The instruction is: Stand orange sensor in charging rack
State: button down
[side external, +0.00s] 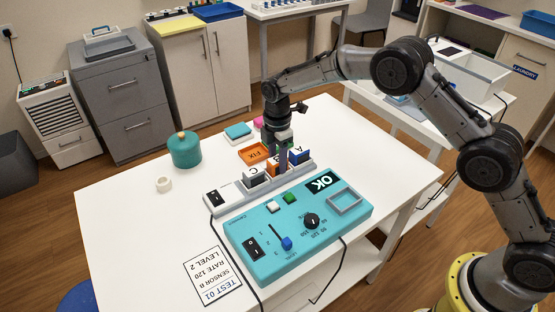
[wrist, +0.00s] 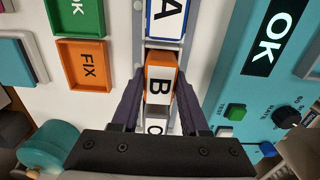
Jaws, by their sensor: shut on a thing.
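The orange sensor (wrist: 160,58), with a white face lettered B, is between the two fingers of my gripper (wrist: 160,100) in the wrist view. My gripper is shut on it. In the side view the orange sensor (side external: 271,170) shows partly behind my gripper (side external: 281,158), at the grey charging rack (side external: 226,197), between the blue sensor A (side external: 299,156) and the sensor C (side external: 253,176). I cannot tell whether its base is fully seated in its slot. In the wrist view, C is partly hidden by my gripper.
A teal control panel (side external: 262,238) with OK display, knob, slider and switch lies in front of the rack. An orange FIX tray (side external: 254,153) and a green tray (wrist: 75,15) lie behind it. A teal canister (side external: 185,150), white ring (side external: 164,184) and test card (side external: 212,275) are leftward. The left tabletop has free room.

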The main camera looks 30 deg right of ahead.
aim_at(277, 159)
jog(key=shift+f, duration=0.1)
jog(key=shift+c, duration=2.1)
grip_release()
notch_tip(277, 159, up, 12)
jog(key=shift+r, duration=0.2)
